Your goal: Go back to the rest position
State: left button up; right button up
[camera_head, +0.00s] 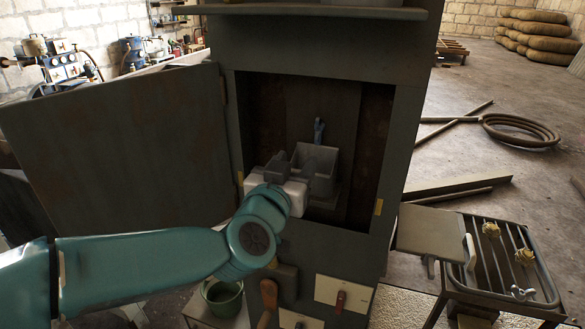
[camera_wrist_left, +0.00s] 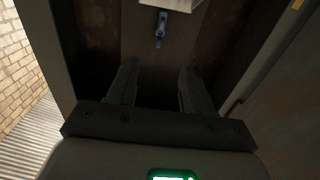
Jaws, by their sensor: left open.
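My left arm comes in from the left in the head view, and its gripper (camera_head: 299,164) is inside the open cabinet (camera_head: 233,140). In the left wrist view the two dark fingers of this gripper (camera_wrist_left: 157,80) stand apart with nothing visible between them. A small blue piece (camera_head: 318,130) is at the back of the cabinet, beyond the fingers. It also shows in the left wrist view (camera_wrist_left: 160,28), apart from the fingertips. My gripper hides part of the cabinet's inside. My right gripper is not in view.
The cabinet door (camera_head: 120,150) stands open to the left. A green bucket (camera_head: 222,297) stands below my arm. A metal rack (camera_head: 500,260) is at the right. Coiled hose (camera_head: 520,130) lies on the floor.

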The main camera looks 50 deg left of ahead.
pick_arm(q)
jog(key=shift+s+d, duration=0.25)
jog(key=shift+s, duration=0.2)
